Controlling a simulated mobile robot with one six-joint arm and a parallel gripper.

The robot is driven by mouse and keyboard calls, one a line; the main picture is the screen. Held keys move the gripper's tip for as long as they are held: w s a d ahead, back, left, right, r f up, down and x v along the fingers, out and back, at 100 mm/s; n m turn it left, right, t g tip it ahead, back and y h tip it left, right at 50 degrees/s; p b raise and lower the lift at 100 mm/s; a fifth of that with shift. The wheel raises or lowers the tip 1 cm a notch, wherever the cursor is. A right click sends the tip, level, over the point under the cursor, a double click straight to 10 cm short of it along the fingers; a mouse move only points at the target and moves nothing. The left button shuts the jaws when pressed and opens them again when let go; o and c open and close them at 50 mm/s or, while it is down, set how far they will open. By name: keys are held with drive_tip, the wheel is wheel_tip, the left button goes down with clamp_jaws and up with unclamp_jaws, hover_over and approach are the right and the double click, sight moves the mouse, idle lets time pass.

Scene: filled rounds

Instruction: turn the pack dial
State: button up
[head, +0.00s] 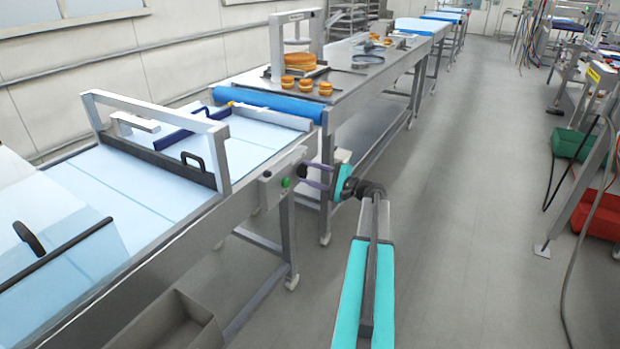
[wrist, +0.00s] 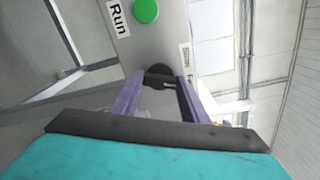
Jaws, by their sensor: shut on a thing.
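The pack dial (wrist: 160,74) is a dark round knob on a grey control panel in the wrist view. My gripper (wrist: 162,84) has its two purple fingers shut on it, one on each side. Part of the dial is hidden by the fingers. In the head view my gripper (head: 303,178) reaches left to the control box (head: 272,187) on the side of the conveyor. The dial is too small there to make out clearly.
A green button (wrist: 146,11) with a "Run" label (wrist: 118,18) sits close to the dial. The conveyor (head: 130,180) has a metal frame and guards. A steel table (head: 350,85) with orange rounds stands beyond.

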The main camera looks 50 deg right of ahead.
drive_tip(key=n+b, duration=1)
drive_tip(key=b, duration=0.5)
drive_tip(key=shift+f, duration=0.2)
drive_tip(key=shift+r+n, duration=0.15)
drive_tip(key=shift+n, duration=0.15)
drive_tip(key=o, duration=1.1)
drive_tip(key=shift+c, duration=0.2)
